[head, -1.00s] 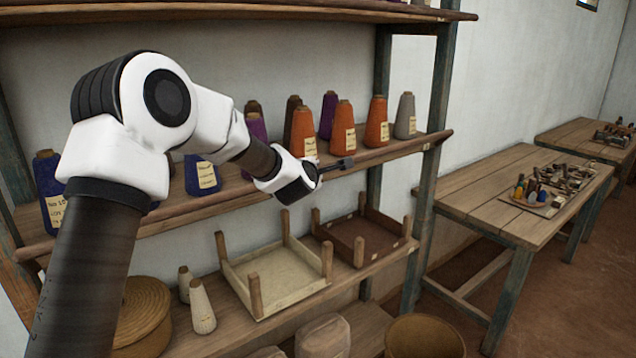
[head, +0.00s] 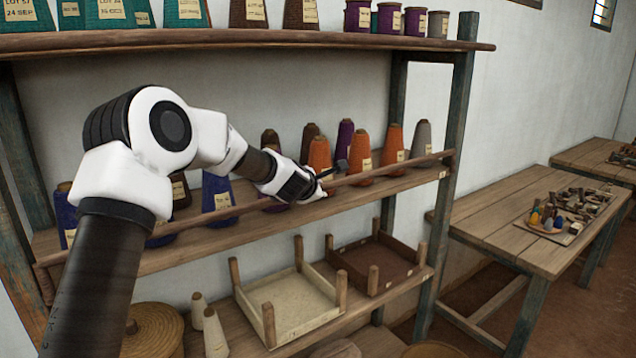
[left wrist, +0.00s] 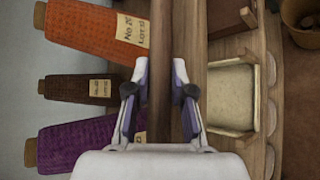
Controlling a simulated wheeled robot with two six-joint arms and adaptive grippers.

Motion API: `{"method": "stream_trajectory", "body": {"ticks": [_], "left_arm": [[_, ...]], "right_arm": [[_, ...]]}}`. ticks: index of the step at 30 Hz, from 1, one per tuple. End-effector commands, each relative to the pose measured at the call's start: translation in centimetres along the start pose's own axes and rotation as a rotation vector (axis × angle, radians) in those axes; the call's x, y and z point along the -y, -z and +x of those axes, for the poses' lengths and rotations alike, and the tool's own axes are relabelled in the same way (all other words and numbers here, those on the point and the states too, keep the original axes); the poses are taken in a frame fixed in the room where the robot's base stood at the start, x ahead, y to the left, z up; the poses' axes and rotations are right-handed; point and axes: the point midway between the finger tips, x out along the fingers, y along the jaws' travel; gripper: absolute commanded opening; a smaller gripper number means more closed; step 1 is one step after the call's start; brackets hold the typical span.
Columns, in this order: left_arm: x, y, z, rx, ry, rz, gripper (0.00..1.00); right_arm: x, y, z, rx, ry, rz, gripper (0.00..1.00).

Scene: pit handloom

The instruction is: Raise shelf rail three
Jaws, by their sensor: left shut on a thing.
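The shelf rail (head: 390,168) is a long thin brown wooden bar along the front of the middle shelf (head: 350,199). It stands a little above the shelf's front edge and crosses in front of the lower parts of the yarn cones. My left gripper (head: 322,183) is shut on the rail right of its middle. In the left wrist view the rail (left wrist: 161,50) runs between the two fingers of the gripper (left wrist: 158,105). My right gripper is not in view.
Orange (head: 392,145), purple, brown, blue and grey cones stand close behind the rail. The upper shelf (head: 250,40) holds more labelled cones. Wooden frames (head: 290,305) sit on the lower shelf. A bench (head: 500,225) stands at the right. The shelf's right post (head: 452,110) is near the rail's end.

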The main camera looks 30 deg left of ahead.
Motion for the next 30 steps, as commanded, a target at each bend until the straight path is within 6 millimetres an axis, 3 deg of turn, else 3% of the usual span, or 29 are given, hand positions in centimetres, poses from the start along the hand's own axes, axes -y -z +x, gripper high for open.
{"method": "stream_trajectory", "body": {"ticks": [17, 18, 20, 30], "left_arm": [[-0.21, -0.05, -0.05, 0.000, 0.024, -0.033, 0.00], [-0.21, -0.05, -0.05, 0.000, 0.024, -0.033, 0.29], [-0.20, -0.05, -0.05, 0.000, 0.024, -0.033, 0.49], [-0.01, -0.02, -0.32, 0.000, 0.029, -0.032, 0.49]], "right_arm": [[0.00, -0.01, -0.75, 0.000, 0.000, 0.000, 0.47], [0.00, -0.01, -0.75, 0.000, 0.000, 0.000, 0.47], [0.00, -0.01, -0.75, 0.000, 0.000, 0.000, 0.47], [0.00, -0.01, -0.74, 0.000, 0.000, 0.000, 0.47]]}}
